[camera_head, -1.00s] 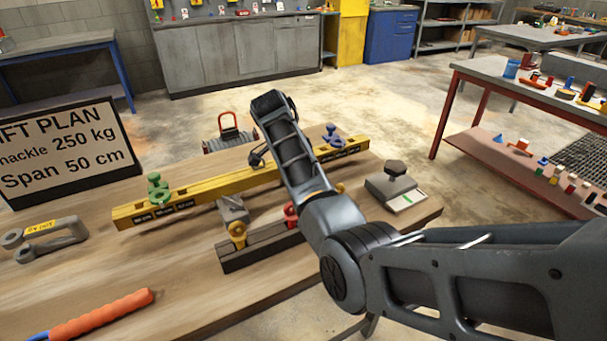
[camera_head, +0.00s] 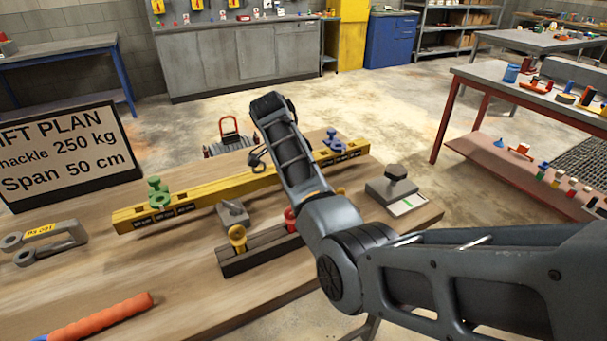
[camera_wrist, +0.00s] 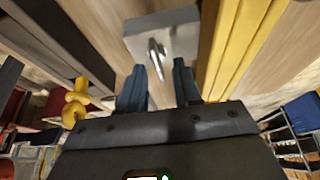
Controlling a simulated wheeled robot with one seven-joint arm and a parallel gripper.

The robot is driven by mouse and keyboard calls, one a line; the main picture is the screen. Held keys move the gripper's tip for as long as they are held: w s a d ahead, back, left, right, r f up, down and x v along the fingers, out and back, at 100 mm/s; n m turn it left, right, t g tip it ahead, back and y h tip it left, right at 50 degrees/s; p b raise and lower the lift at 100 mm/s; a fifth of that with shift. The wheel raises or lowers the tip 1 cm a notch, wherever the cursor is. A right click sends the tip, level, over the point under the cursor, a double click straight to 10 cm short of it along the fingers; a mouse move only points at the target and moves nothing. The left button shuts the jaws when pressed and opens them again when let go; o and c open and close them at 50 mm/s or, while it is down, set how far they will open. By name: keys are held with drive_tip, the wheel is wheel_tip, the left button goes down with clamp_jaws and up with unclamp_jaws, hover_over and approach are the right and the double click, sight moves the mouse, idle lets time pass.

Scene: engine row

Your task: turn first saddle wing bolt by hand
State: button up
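A yellow beam (camera_head: 205,193) lies across the table. A green saddle with a knob-like top (camera_head: 157,192) sits near its left end and a blue one (camera_head: 333,139) near its right end. A small grey block (camera_head: 232,212) stands in front of the beam. In the wrist view, the grey block (camera_wrist: 165,35) carries a silver lever or wing (camera_wrist: 157,60). My gripper (camera_wrist: 160,85) is open there, its two blue-grey fingers apart, with the silver piece's tip in line with the gap. I cannot tell if they touch. In the head view my arm hides the gripper.
A dark rack (camera_head: 262,255) holds a yellow shackle (camera_head: 237,238) and a red one (camera_head: 290,219) close to my arm. A grey weight-like device (camera_head: 391,187) stands at right. A large shackle (camera_head: 42,240) and an orange-handled tool (camera_head: 100,317) lie at left.

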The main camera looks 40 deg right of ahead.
drive_tip(key=b+v, duration=0.1)
drive_tip(key=v, duration=0.6)
drive_tip(key=shift+r, duration=0.3)
drive_tip(key=shift+a, duration=0.15)
idle(0.4)
